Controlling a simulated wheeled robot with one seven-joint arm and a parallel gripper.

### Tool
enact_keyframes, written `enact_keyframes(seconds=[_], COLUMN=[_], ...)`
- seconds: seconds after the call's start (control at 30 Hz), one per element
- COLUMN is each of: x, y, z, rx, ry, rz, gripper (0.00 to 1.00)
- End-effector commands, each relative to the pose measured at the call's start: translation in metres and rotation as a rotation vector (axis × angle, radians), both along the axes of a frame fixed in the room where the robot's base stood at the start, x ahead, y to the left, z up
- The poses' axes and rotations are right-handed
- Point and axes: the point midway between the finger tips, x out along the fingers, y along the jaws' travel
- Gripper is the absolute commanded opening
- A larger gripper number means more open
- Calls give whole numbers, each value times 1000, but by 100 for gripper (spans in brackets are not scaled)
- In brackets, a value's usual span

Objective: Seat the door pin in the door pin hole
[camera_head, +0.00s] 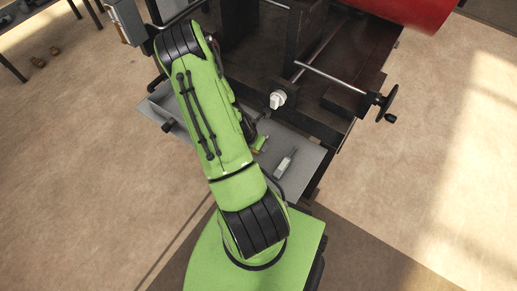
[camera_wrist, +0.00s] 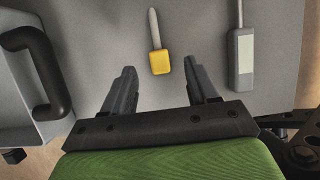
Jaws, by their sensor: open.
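A pin with a yellow block head and a thin grey shank, which looks like the door pin (camera_wrist: 160,62), lies on a grey surface in the wrist view. Its shank points up the picture. My gripper (camera_wrist: 160,78) is open and empty, with one finger to the left and one to the right of the yellow head's line. The fingertips look apart from the pin; their height over it is hard to judge. In the head view my arm hides most of the gripper. I cannot make out the door pin hole in either view.
A grey tool with a pale label (camera_wrist: 243,62) lies right of the pin on the grey tray (camera_head: 307,172). A black handle (camera_wrist: 40,70) is at the left. The dark press, with a white knob (camera_head: 277,99) and handwheel (camera_head: 386,103), stands behind. A red cylinder (camera_head: 410,10) is beyond.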

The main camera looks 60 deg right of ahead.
Motion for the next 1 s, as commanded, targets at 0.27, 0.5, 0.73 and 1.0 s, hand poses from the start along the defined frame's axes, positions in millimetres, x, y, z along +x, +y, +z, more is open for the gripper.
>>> enact_keyframes(seconds=[0.27,0.5,0.73,1.0], x=[-1,-1,-1,-1], y=[-17,-17,-17,-17], z=[-45,-43,-43,-43], rx=[0,0,0,0], ry=[0,-1,-1,-1], rz=[-1,-1,-1,-1], gripper=[58,51,16,0])
